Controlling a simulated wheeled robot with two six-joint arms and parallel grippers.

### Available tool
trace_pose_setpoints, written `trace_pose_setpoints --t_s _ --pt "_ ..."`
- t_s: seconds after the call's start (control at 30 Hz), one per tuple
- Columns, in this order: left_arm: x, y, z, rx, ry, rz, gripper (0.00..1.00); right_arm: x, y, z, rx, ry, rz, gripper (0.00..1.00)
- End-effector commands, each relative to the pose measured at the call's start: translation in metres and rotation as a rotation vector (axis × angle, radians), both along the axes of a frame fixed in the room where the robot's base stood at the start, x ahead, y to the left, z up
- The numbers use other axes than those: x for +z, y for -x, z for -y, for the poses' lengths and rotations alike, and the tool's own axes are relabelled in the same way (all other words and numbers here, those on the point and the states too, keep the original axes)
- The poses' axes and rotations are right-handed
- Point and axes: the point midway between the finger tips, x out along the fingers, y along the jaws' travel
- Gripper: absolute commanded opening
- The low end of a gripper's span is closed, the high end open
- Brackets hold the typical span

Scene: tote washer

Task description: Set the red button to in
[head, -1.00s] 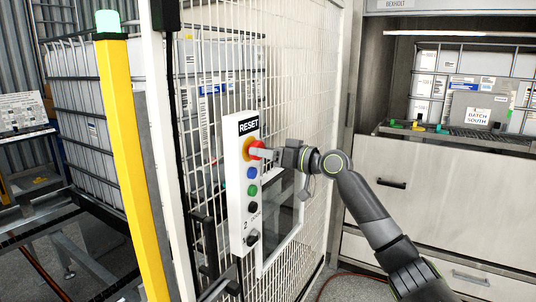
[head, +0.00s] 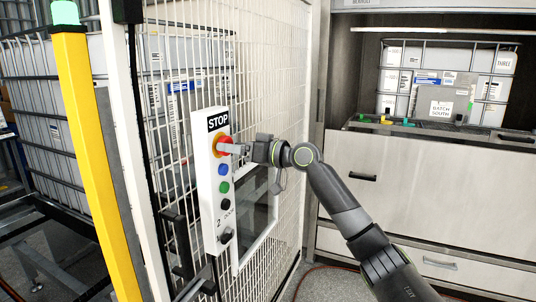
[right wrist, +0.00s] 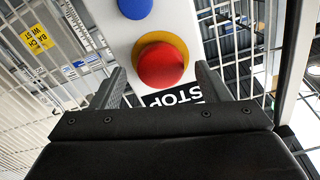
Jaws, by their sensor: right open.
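The red button (head: 224,143) is a round red knob on a yellow ring at the top of a white panel (head: 210,185), under a black sign reading STOP (head: 218,122). It also shows large in the right wrist view (right wrist: 161,65). My right gripper (head: 238,149) is in front of the button, its tips close to it. In the right wrist view its two fingers (right wrist: 160,72) are apart with nothing held, one on each side of the button. I cannot tell whether they touch it or how far in it sits. My left gripper is not in view.
Below the red button are a blue button (head: 223,169), a green button (head: 224,187) and black controls (head: 225,236). The panel stands at a white mesh fence (head: 275,80). A yellow post (head: 90,150) is at left, a grey cabinet (head: 430,185) at right.

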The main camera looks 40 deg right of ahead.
Motion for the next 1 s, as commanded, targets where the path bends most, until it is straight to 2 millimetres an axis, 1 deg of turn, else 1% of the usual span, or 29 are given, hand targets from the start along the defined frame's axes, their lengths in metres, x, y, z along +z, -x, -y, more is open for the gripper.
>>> trace_pose_setpoints --t_s 0.03,0.1,0.5,0.7,1.0 --pt "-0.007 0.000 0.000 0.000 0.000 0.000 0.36 -0.004 0.006 0.005 -0.003 0.005 0.001 0.69" --pt "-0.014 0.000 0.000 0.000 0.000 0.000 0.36 -0.005 0.016 0.010 -0.002 0.008 -0.001 0.69" --pt "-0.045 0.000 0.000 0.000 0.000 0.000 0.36 -0.006 0.069 0.040 -0.002 0.006 -0.003 0.69" --pt "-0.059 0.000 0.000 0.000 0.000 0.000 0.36 -0.005 0.090 0.053 -0.002 0.006 -0.002 0.69" --pt "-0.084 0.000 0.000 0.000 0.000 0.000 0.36 -0.007 0.117 0.069 -0.001 0.005 -0.003 0.69"
